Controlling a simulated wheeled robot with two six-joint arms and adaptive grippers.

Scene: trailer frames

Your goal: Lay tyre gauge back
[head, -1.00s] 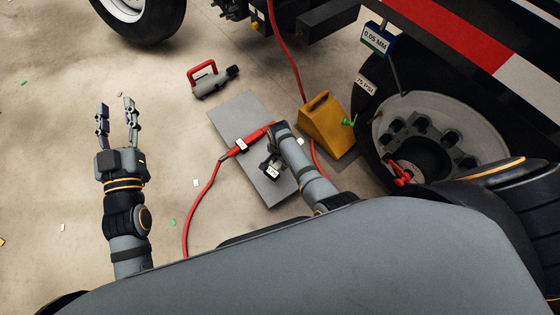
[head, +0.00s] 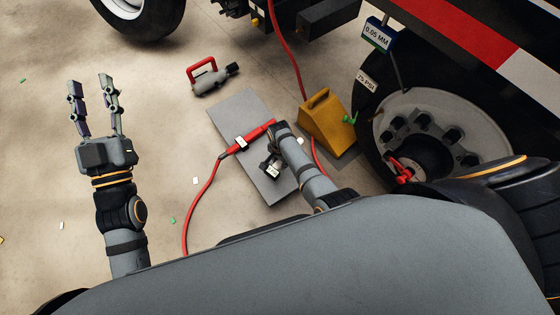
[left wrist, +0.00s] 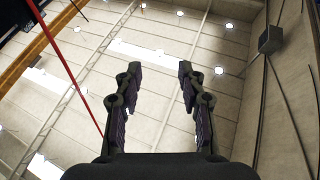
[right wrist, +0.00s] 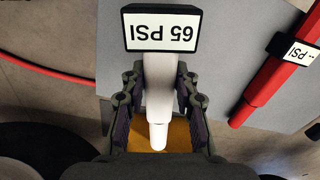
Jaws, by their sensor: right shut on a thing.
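The tyre gauge (right wrist: 158,98) is a white stick with a dark-framed display reading 65 PSI, upside down in the right wrist view. My right gripper (right wrist: 161,68) is shut around its white body. In the head view this gripper and the gauge's small display (head: 273,170) are over the grey mat (head: 236,106); I cannot tell whether the gauge touches the mat. My left gripper (head: 90,84) is open and empty, fingers pointing up, over bare floor at the left. Its wrist view shows only empty fingers (left wrist: 158,72) against the ceiling.
A red inflator (head: 255,136) with a red hose lies across the mat, beside my right gripper. A yellow wheel chock (head: 326,120) stands right of the mat, by the trailer wheel (head: 430,135). A red-handled grey tool (head: 212,79) lies behind the mat.

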